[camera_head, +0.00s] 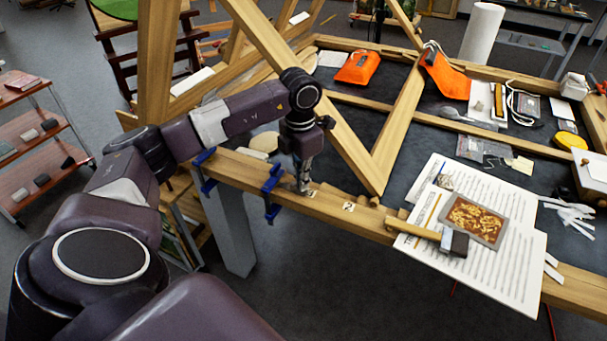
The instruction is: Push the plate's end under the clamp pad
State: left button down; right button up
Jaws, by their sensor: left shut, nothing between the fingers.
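My left gripper (303,187) points down at the wooden front beam (325,204), just right of a blue clamp (272,190). It is shut and empty, with its tips at or close above the beam's top. A second blue clamp (205,172) grips the beam further left. The clamps' pads are too small to make out. I cannot clearly tell a plate at the clamps; a small pale piece by the fingertips is partly hidden. A gilt, patterned panel (473,220) lies on printed sheets at the right. My right gripper is not in view.
Diagonal timbers (398,120) rise right of and behind my left gripper. Orange pouches (358,67) lie on the dark table at the back. Printed sheets (490,270) overhang the front beam at the right. A shelf cart (40,140) stands at the left.

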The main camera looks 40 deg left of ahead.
aim_at(297, 190)
pick_arm(q)
jog(key=shift+s+a+f+g, duration=0.3)
jog(key=shift+s+a+f, duration=0.35)
jog(key=shift+s+a, duration=0.25)
jog(key=shift+w+d, duration=0.15)
jog(key=shift+d, duration=0.1)
jog(key=shift+w+r, duration=0.1)
jog(key=shift+r, duration=0.15)
jog(key=shift+w+a+r+p, duration=0.1)
jog(key=shift+r+p, duration=0.6)
jog(key=shift+p, duration=0.05)
notch_tip(297, 190, up, 7)
jog(key=p, duration=0.4)
jog(key=shift+w+r+p, duration=0.1)
jog(key=shift+w+p, duration=0.05)
jog(key=shift+p, duration=0.25)
